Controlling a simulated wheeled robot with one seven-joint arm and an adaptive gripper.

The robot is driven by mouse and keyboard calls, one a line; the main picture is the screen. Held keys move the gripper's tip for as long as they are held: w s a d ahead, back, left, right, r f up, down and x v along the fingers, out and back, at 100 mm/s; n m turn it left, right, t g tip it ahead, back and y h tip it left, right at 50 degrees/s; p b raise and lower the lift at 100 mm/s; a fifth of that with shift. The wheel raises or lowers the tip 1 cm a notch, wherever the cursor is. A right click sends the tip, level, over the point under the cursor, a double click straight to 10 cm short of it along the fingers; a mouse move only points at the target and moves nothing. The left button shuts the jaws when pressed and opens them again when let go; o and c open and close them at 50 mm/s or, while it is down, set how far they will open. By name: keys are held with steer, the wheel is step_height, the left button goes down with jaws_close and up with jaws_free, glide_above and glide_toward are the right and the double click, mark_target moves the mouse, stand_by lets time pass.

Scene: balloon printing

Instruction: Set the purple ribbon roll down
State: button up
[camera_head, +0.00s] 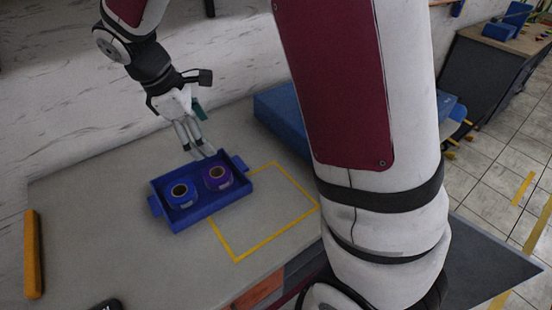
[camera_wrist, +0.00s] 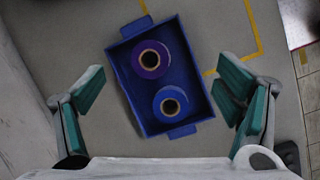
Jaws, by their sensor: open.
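The purple ribbon roll (camera_head: 217,177) stands in the blue tray (camera_head: 187,223), in its right half in the head view. In the wrist view the purple roll (camera_wrist: 150,59) is in the upper part of the tray (camera_wrist: 197,85). A blue ribbon roll (camera_head: 180,194) sits beside it; it also shows in the wrist view (camera_wrist: 171,104). My gripper (camera_head: 203,154) is above the tray's back edge. In the wrist view my gripper (camera_wrist: 162,98) has its green-padded fingers spread wide, with nothing between the pads touching them.
A yellow taped rectangle (camera_head: 238,259) marks the table (camera_head: 110,220) around the tray's right side. An orange-yellow bar (camera_head: 33,254) lies at the left edge. A blue box (camera_head: 280,115) stands at the back. The white wall is close behind my gripper.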

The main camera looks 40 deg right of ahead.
steer(key=s+d+r+m+t+y, duration=0.25)
steer(key=s+r+m, duration=0.55)
steer(key=s, duration=0.5)
steer(key=s+r+m+t+y, duration=0.1)
steer(key=s+m, duration=0.4)
steer(key=s, duration=0.7)
steer(key=shift+r, duration=0.3)
steer(key=shift+s, duration=0.1)
